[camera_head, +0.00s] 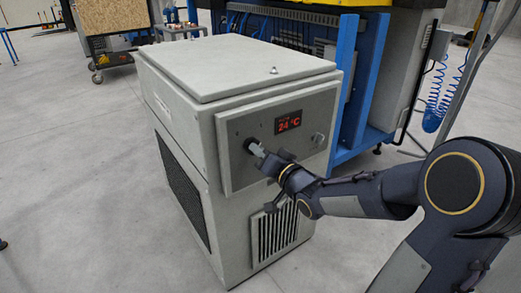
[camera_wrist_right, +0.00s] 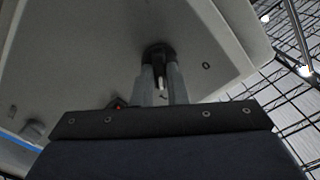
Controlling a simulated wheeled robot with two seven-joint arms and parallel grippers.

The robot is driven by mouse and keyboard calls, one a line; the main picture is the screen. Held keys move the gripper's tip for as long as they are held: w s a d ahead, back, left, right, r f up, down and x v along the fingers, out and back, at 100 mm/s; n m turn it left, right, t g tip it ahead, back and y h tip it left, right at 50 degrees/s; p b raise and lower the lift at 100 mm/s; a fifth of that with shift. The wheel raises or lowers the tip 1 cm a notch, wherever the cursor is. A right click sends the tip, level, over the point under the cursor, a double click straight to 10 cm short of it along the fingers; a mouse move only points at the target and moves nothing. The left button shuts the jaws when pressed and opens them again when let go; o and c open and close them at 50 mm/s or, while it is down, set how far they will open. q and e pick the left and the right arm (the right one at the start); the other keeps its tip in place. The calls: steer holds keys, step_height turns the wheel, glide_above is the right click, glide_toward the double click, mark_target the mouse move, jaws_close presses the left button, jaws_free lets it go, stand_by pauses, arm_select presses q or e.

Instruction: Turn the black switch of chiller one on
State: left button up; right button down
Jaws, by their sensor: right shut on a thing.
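The chiller (camera_head: 235,130) is a grey box with a red-lit display (camera_head: 288,122) reading 24 °C on its front panel. The black switch (camera_head: 250,144) is a round knob on the left of that panel. It also shows in the right wrist view (camera_wrist_right: 158,52), at the tips of the fingers. My right gripper (camera_head: 258,152) reaches in from the right and is shut on the black switch; its two fingers (camera_wrist_right: 160,80) lie on either side of the knob, partly covering it. A white mark shows between the fingers. My left gripper is not in view.
A second, grey knob (camera_head: 318,138) sits right of the display. A vent grille (camera_head: 275,232) is below the panel. A blue-framed machine (camera_head: 350,90) stands close behind the chiller, with a coiled blue hose (camera_head: 434,105) at right.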

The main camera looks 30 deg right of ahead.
steer(key=shift+m, duration=0.5)
steer(key=shift+f, duration=0.1)
steer(key=c, duration=1.4)
jaws_free()
steer(key=shift+c, duration=0.2)
steer(key=s+p, duration=0.2)
steer(key=s, duration=0.5)
steer(key=shift+s+d, duration=0.3)
steer(key=shift+s, duration=0.1)
